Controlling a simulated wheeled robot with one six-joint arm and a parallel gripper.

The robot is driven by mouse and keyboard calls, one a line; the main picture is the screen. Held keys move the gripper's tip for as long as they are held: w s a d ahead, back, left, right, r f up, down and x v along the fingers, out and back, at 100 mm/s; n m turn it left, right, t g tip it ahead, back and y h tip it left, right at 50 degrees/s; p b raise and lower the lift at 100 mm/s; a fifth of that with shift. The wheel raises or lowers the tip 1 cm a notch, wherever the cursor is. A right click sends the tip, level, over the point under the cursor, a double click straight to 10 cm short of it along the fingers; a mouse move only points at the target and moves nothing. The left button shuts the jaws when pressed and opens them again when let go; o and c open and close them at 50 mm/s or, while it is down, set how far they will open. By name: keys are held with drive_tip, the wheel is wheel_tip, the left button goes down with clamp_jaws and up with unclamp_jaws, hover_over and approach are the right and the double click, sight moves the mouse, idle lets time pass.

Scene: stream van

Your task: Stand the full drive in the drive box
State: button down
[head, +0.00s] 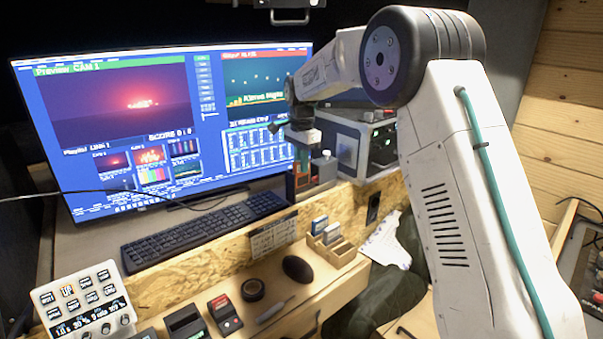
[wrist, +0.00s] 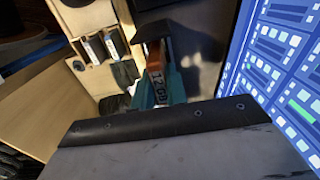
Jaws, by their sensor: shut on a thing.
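My gripper (wrist: 160,88) has teal fingers and is shut on an orange-brown drive (wrist: 155,62), whose label reads partly "12 GB" in the wrist view. In the head view my gripper (head: 300,160) is in front of the monitor's right end, above the back ledge, with an orange-red part showing at its tips. The wooden drive box (head: 342,253) sits lower and nearer, on the desk's right end. Two small drives (head: 320,225) stand in its left slots, and other slots look empty. The box also shows at the wrist view's upper left (wrist: 116,42). My gripper is apart from the box.
A boxy computer (head: 352,140) with a lit side stands just right of my gripper. The monitor (head: 160,120) is behind and left, with a keyboard (head: 205,228) below.

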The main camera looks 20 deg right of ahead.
sight(302, 186)
drive_tip(key=shift+f, duration=1.65)
drive_tip(key=shift+f, duration=0.2)
drive_tip(key=c, duration=1.4)
unclamp_jaws()
wheel_tip(302, 186, up, 12)
drive_tip(key=shift+r, duration=0.25)
